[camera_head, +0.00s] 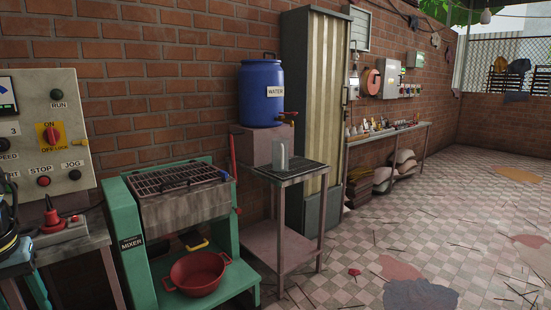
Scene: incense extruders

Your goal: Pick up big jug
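A pale grey jug (280,155) stands upright on the small metal table (292,176), near its left end. It is small in the picture, and its handle and opening are hard to make out. I cannot make out my gripper anywhere in this view.
A blue WATER barrel (261,93) with a tap stands on a block (268,141) just behind the jug. The green mixer (124,222) stands left of the table, with a red pot (197,273) low in it. A control panel (46,132) is at far left. Tiled floor at right is mostly open, with scattered sticks and stains.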

